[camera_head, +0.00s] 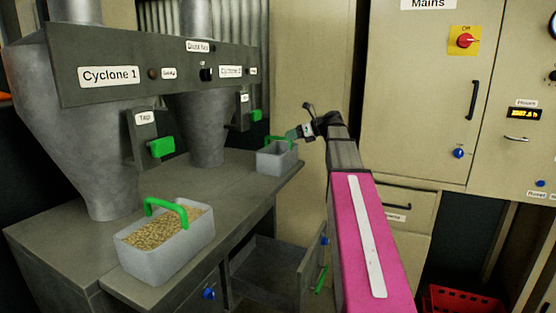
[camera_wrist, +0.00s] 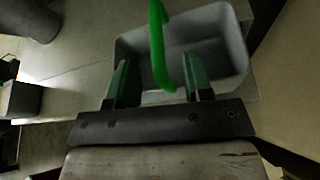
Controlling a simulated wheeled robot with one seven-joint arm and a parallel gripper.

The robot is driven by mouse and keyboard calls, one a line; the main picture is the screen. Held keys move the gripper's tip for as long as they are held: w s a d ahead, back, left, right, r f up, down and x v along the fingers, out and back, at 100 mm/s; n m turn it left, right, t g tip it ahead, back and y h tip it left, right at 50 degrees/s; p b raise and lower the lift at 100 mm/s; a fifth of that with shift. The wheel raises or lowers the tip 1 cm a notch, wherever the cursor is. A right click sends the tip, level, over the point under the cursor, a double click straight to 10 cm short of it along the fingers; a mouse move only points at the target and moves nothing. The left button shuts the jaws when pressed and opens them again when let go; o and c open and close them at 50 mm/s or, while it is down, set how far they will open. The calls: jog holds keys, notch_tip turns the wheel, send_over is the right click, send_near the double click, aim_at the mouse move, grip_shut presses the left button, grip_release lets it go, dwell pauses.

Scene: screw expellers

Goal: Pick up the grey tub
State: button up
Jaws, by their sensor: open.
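In the head view my gripper (camera_head: 303,132) is at the handle's right end. A second grey tub (camera_head: 165,262), with grain and a green handle, stands on the bench's near edge.
Two grey cyclone hoppers (camera_head: 80,150) and a control panel (camera_head: 150,68) stand over the bench (camera_head: 225,190). An open drawer (camera_head: 270,270) juts out below. Beige cabinets (camera_head: 415,110) stand close on the right, with a red crate (camera_head: 460,300) on the floor.

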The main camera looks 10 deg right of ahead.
jog(key=x, duration=0.5)
jog(key=shift+a+r, duration=0.15)
jog(key=shift+r, duration=0.1)
grip_shut()
